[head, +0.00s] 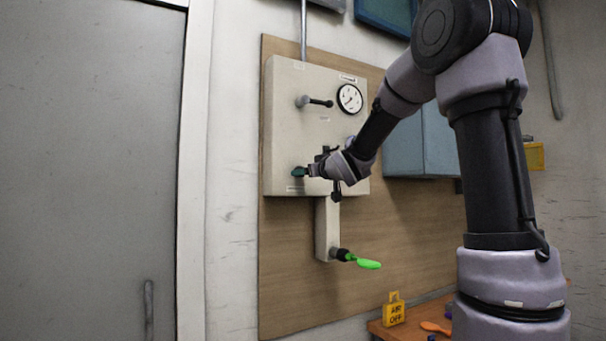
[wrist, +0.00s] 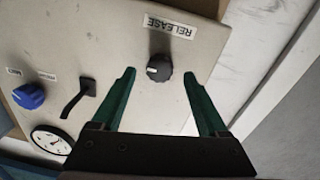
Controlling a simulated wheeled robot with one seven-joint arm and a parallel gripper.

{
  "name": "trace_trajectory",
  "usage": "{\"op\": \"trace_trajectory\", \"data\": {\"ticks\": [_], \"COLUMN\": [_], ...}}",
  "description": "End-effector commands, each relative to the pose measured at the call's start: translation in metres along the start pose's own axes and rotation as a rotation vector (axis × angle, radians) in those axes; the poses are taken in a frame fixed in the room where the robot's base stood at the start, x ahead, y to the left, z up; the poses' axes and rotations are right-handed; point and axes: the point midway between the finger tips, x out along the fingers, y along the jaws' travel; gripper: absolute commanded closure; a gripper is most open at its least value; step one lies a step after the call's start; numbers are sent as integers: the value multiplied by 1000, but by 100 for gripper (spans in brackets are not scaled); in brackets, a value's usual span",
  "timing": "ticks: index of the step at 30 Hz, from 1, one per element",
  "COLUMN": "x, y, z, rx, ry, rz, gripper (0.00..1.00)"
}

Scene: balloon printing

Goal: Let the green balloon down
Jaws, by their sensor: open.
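The green balloon (head: 368,264) is small and limp-looking, on a dark nozzle (head: 344,255) below the panel in the head view. In the wrist view a dark grey round knob (wrist: 159,67) with a pale mark sits beside the label RELEASE (wrist: 168,27). My gripper (wrist: 159,76) is open, with one green finger on each side of the knob in the picture. I cannot tell whether the fingers touch it. In the head view my gripper (head: 299,172) is at the lower left of the pale panel (head: 283,125) and hides the knob.
A blue knob (wrist: 28,96), a black lever (wrist: 78,97) and a gauge (wrist: 51,139) are also on the panel. A yellow AIR OFF sign (head: 394,312) and an orange item (head: 435,327) are on the table at lower right. A grey door (head: 85,170) is at left.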

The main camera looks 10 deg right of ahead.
Motion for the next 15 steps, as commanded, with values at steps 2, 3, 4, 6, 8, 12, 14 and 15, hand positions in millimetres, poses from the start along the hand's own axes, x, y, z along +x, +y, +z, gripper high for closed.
{"op": "trace_trajectory", "data": {"ticks": [2, 3, 4, 6, 8, 12, 14, 15], "x": [14, 18, 22, 28, 31, 34, 34, 34], "y": [0, 0, 0, 0, 0, 1, 1, 0], "z": [1, 1, 0, 1, 0, 0, 0, 0], "rx": [4, 2, 2, 1, 1, 0, 0, 0], "ry": [-1, -1, -1, -1, 0, -1, -1, -1], "rz": [-1, -1, -1, 0, 1, 1, 2, 2], "gripper": [23, 23, 23, 23, 23, 23, 23, 23]}}
